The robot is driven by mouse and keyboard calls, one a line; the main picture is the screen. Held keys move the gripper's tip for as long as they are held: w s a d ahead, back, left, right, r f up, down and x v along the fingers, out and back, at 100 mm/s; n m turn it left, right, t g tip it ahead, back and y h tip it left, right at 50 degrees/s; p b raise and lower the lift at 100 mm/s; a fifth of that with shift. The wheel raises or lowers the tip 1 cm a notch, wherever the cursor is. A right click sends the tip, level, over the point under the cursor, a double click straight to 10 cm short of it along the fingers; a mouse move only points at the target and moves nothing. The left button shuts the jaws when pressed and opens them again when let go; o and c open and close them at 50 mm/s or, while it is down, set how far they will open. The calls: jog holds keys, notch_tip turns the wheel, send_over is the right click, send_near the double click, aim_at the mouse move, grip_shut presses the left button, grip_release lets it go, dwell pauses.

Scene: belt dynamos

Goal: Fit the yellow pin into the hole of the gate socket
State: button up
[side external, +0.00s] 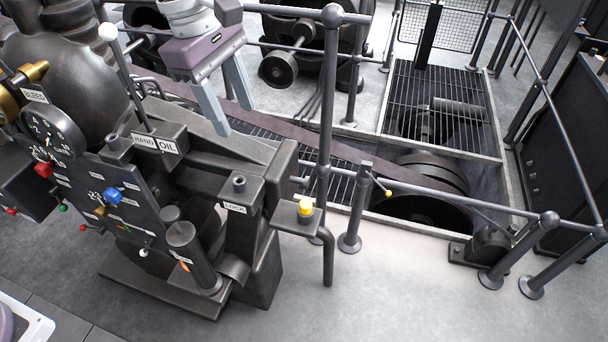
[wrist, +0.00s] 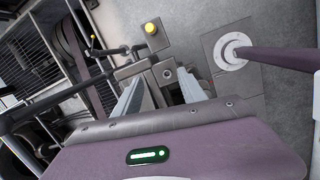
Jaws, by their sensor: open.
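The yellow pin (side external: 305,207) stands upright on a small dark bracket left of the railing posts. It also shows in the wrist view (wrist: 151,28), beyond my fingertips. A dark block labelled LOCK (side external: 239,181) has a round raised collar on top. A block with a round hole (wrist: 167,73) shows just beyond my fingers in the wrist view. My gripper (side external: 231,119) is open and empty, above and to the left of the pin. Its fingers (wrist: 160,88) are spread apart.
A machine with gauge (side external: 50,135), coloured knobs and a white-knobbed lever (side external: 108,32) stands at left. Railings (side external: 328,100) and a belt pulley (side external: 425,190) are on the right. Floor in front is clear.

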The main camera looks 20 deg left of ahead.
aim_at(306, 203)
jog(key=d+f+n, duration=0.1)
jog(key=d+f, duration=0.2)
jog(key=f, duration=0.1)
jog(key=d+f+n+y, duration=0.1)
jog(key=d+f, duration=0.3)
jog(key=f, duration=0.1)
jog(key=w+d+f+n+y, duration=0.1)
jog(key=d+f, duration=0.3)
jog(key=shift+w+d+f+n+g, duration=0.1)
jog(key=shift+d+f+n+g, duration=0.1)
jog(key=shift+n+g, duration=0.15)
notch_tip(306, 203, down, 7)
jog(key=shift+r, duration=0.1)
jog(key=shift+c, duration=0.4)
grip_shut()
jog(key=shift+r, duration=2.2)
jog(key=a+r+n, duration=0.6)
jog(key=a+r, duration=0.3)
jog(key=a, duration=0.5)
jog(key=shift+r, duration=0.15)
